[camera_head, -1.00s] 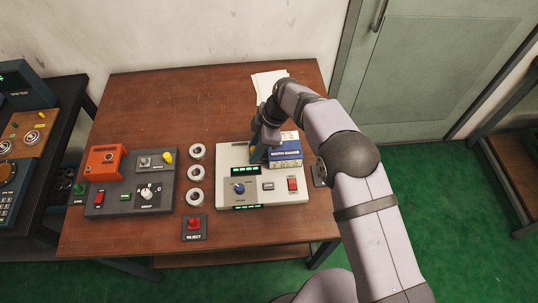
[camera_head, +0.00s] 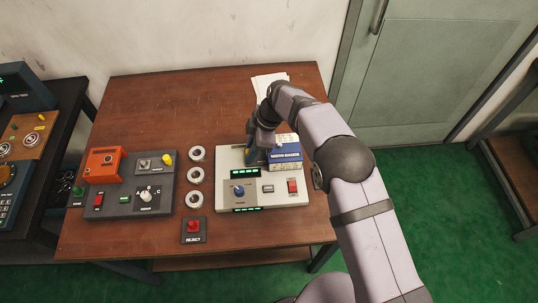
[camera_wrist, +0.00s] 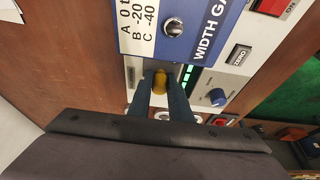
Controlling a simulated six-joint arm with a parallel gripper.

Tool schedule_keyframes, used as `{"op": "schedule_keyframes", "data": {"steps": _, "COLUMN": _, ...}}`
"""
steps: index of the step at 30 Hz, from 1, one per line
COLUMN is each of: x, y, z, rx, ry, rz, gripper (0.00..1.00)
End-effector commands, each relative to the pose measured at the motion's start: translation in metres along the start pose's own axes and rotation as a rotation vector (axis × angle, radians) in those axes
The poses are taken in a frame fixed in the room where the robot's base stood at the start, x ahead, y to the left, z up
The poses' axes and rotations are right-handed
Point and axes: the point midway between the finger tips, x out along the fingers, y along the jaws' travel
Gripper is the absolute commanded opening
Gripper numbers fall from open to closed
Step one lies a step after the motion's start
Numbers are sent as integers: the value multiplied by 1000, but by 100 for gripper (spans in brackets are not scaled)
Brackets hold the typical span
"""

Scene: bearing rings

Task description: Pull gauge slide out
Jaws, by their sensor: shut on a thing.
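The width gauge (camera_head: 222,196) is a pale box with a blue block (camera_head: 285,151) on its far right part. In the wrist view the blue block (camera_wrist: 205,14) carries the words "WIDTH GA" and a white table of numbers. The slide's yellow knob (camera_wrist: 161,82) stands in a pale recess beside the blue block, between my fingers. My gripper (camera_wrist: 161,88) is shut on this yellow knob. In the head view my gripper (camera_head: 254,153) is at the gauge's far edge, left of the blue block. It hides most of the knob there.
Several metal rings (camera_head: 196,153) lie in a column left of the gauge. A dark panel (camera_head: 112,203) with an orange block stands farther left. A red reject button (camera_head: 193,224) is at the front. Papers (camera_head: 268,85) lie behind the gripper. The table's back left (camera_head: 175,100) is clear.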

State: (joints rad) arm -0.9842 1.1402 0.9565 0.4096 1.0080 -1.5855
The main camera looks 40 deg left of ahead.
Motion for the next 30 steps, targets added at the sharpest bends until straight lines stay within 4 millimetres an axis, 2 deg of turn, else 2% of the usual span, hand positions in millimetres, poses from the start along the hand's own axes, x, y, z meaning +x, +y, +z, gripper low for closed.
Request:
{"op": "schedule_keyframes", "data": {"steps": 1, "x": 9, "y": -4, "z": 1, "rx": -2, "ry": -6, "rz": -13, "gripper": 2}}
{"op": "schedule_keyframes", "data": {"steps": 30, "x": 27, "y": -5, "z": -47, "rx": -2, "ry": -8, "rz": -15, "gripper": 2}}
